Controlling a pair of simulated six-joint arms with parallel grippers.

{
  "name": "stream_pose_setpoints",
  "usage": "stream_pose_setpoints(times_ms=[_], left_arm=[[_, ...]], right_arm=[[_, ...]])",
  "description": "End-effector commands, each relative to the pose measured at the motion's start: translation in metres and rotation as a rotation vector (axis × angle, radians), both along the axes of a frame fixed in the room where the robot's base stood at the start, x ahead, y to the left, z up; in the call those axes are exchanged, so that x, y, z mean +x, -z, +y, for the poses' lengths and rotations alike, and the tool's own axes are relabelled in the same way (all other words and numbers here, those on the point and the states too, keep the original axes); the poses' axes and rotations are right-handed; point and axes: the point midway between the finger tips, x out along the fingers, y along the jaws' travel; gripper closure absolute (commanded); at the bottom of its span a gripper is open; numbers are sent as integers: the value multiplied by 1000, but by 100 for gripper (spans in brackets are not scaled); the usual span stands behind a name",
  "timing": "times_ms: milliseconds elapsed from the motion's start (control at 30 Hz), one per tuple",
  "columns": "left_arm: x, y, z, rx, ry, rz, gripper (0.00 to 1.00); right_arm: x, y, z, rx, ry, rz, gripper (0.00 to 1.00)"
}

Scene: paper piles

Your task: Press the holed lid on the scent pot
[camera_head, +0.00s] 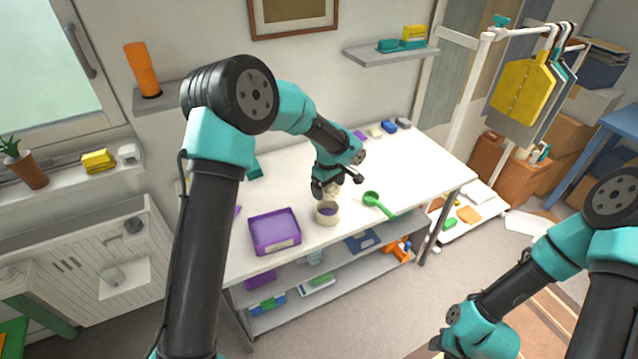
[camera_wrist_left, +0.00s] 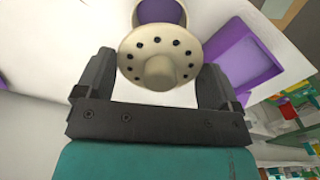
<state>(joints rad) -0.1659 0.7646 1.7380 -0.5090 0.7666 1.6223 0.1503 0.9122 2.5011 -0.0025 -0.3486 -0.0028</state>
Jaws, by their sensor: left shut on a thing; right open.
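My left gripper (camera_head: 338,188) is shut on the cream holed lid (camera_head: 331,189), just above and behind the scent pot. In the left wrist view the lid (camera_wrist_left: 146,49) is a round disc with a ring of small dark holes and a central knob, between the two fingers (camera_wrist_left: 157,78). The cream scent pot (camera_head: 327,218) stands upright and open on the white table, with purple contents. In the left wrist view its purple inside (camera_wrist_left: 160,11) shows beyond the lid, partly hidden by it. My right gripper (camera_head: 437,344) is open at the bottom of the head view, away from the table.
A purple tray (camera_head: 275,248) with a pale label stands left of the pot. A green scoop (camera_head: 380,205) lies to its right. A shelf below holds several items.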

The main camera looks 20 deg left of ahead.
Motion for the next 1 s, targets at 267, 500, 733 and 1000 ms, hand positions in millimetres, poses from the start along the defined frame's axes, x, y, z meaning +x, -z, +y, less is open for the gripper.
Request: stream_pose_setpoints(times_ms=[267, 500, 733, 1000], left_arm=[[0, 0, 1, 0, -2, 0, 35], [0, 8, 1, 0, -3, 0, 35], [0, 25, 1, 0, -3, 2, 35], [0, 45, 1, 0, -2, 1, 35]], right_arm=[[0, 0, 0, 0, 0, 0, 57], [0, 0, 0, 0, 0, 0, 57], [0, 0, 0, 0, 0, 0, 57], [0, 0, 0, 0, 0, 0, 57]])
